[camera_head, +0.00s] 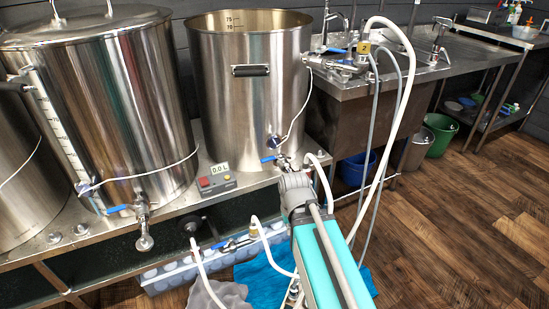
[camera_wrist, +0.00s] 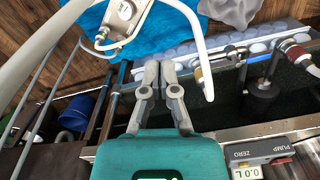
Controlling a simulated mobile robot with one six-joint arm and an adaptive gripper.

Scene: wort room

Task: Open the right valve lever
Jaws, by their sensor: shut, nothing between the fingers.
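Blue valve levers show in several places. The low lever also shows in the wrist view (camera_wrist: 231,48), right of my gripper. I cannot tell for sure which is the right valve lever. My gripper (camera_wrist: 159,68) is shut and empty, its fingertips apart from that low lever. In the head view my arm hides the gripper and what lies behind it.
White hoses (camera_head: 405,85) loop around my arm and near my gripper. A control box (camera_head: 217,180) reading 0.0 L sits on the steel stand. A blue cloth (camera_head: 258,278) lies on the wooden floor. The steel sink bench (camera_head: 400,70) is behind; floor at right is clear.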

